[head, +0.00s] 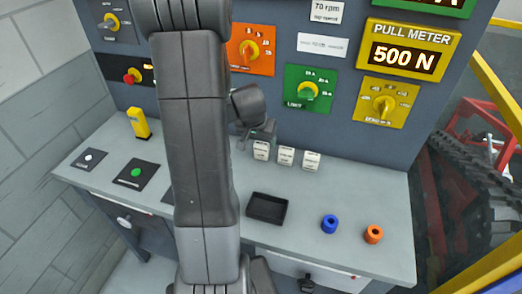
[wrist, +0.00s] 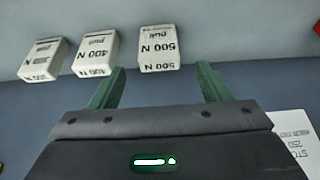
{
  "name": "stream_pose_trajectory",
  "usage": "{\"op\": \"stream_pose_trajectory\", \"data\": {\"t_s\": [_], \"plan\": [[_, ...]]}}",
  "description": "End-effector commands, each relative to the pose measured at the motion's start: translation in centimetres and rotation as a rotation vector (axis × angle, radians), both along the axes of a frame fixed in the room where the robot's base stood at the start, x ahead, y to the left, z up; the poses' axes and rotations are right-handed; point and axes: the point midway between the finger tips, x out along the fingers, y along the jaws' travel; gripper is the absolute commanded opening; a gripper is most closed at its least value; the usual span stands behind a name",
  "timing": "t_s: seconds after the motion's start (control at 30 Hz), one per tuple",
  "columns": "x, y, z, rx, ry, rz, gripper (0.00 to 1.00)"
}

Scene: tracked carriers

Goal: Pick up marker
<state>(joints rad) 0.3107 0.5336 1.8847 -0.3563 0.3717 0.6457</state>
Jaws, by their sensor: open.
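Several small white blocks with printed labels stand in a row at the back of the bench, and they look like the markers. In the wrist view the 500 N block (wrist: 160,48) is ahead of and between the green fingers of my gripper (wrist: 161,70). A 400 N block (wrist: 97,52) and another white block (wrist: 43,60) stand to its left. In the head view the row shows as a left block (head: 261,151), a middle block (head: 286,156) and a right block (head: 311,161). My gripper (head: 264,132) is open and empty, close to the left block.
My arm hides part of the bench.

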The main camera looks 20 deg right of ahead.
Motion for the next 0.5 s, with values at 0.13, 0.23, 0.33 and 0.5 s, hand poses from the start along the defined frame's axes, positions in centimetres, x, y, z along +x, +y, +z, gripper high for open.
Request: {"op": "stream_pose_trajectory", "data": {"t_s": [0.13,0.23,0.33,0.5], "plan": [[0.3,-0.3,-1.0,0.001,0.001,0.0,0.71],[0.4,-0.3,-1.3,0.001,0.001,0.0,0.71],[0.6,-0.5,-1.9,0.001,0.003,0.0,0.71],[1.2,-1.1,-3.7,0.002,0.003,0.0,0.71]]}}
